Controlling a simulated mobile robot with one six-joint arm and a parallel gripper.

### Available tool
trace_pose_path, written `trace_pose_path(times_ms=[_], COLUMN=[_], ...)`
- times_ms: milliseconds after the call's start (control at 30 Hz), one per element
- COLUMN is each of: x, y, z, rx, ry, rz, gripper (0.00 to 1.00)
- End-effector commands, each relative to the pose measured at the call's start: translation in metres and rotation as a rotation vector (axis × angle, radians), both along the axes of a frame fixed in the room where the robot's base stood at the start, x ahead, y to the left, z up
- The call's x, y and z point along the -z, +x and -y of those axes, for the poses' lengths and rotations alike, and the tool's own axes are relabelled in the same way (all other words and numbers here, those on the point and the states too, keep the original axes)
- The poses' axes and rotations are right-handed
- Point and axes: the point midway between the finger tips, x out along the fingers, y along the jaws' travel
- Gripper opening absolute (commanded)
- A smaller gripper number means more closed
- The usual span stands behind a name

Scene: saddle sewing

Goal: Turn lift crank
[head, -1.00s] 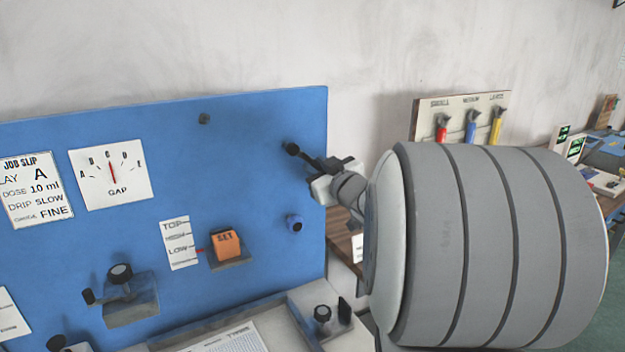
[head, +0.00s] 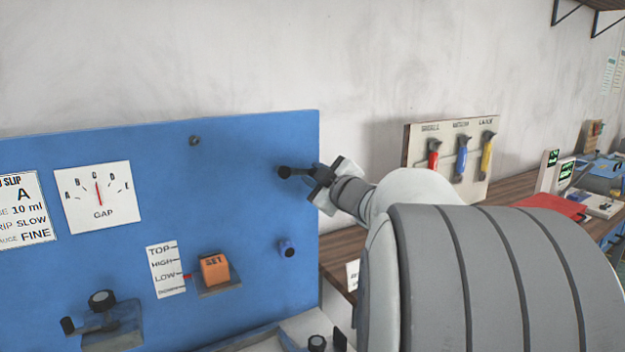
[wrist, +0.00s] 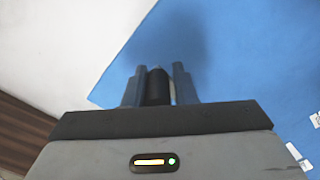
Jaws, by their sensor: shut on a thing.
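The black lift crank (head: 285,172) sits on the upper right of the blue panel, its arm reaching right to my gripper (head: 324,176). In the wrist view, my gripper (wrist: 158,84) is shut on the crank's black handle (wrist: 157,88), which stands between the two fingers. The fingers hide part of the handle in the head view. A scale card (head: 165,269) reads TOP, HIGH, LOW and DOWN. Its red pointer (head: 187,276) is about at LOW, beside the orange SET block (head: 214,268) on a small ledge.
The blue panel (head: 110,190) also carries a GAP dial (head: 98,198), a dark blue knob (head: 287,248) below the crank, and another black-knobbed crank (head: 101,300) at lower left. A tool board (head: 470,190) stands to the right on a wooden bench.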

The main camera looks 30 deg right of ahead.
Motion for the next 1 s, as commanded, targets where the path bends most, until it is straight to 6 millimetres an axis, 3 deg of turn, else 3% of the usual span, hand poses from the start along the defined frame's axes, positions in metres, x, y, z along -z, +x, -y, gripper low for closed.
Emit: trace_pose_path(times_ms=[33, 333, 367, 567, 833, 1000], x=[-0.007, -0.007, -0.007, -0.005, -0.002, -0.002], y=[0.0, 0.0, 0.0, 0.0, -0.003, -0.026], z=[-0.002, -0.002, -0.002, -0.001, 0.0, 0.001], rx=[-0.005, -0.005, -0.005, -0.003, 0.0, 0.001], ry=[-0.002, -0.001, -0.001, -0.001, -0.001, -0.003], rz=[0.014, 0.014, 0.014, 0.008, 0.004, 0.006], gripper=[0.0, 0.0, 0.26, 0.41, 0.41, 0.41])
